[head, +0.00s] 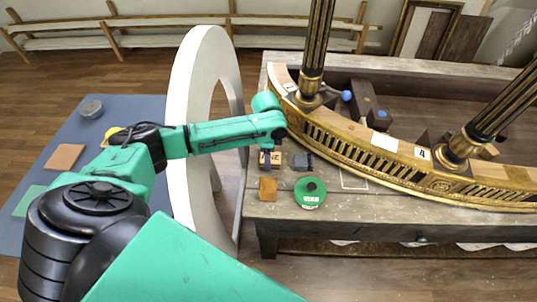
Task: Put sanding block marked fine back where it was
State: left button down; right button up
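My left arm reaches in from the left over the near left end of the bench. My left gripper (271,152) points down there, and its wrist hides most of the fingers. A small tan block (276,159) with dark lettering, partly readable as "NE", is right at the fingertips. A dark finger seems to overlap it. I cannot tell whether the fingers grip it or whether it touches the bench. An empty pale rectangular outline (354,180) is marked on the bench top to the right. My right gripper is not in view.
Near the gripper are an orange-brown block (267,189), a grey-blue block (302,162) and a green labelled disc (310,193). The curved gilt rail (350,153) with dark columns rises behind. A large white ring (180,120) stands left of the bench (400,205).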

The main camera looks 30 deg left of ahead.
pick_arm(q)
jog(key=shift+f, duration=0.15)
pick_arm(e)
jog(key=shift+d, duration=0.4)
pick_arm(q)
jog(key=shift+c, duration=0.7)
grip_release()
jog(key=shift+a, duration=0.1)
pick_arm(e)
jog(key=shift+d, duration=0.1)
pick_arm(q)
notch_tip(320, 180, up, 12)
jog(key=b, duration=0.1)
jog(key=shift+b, duration=0.4)
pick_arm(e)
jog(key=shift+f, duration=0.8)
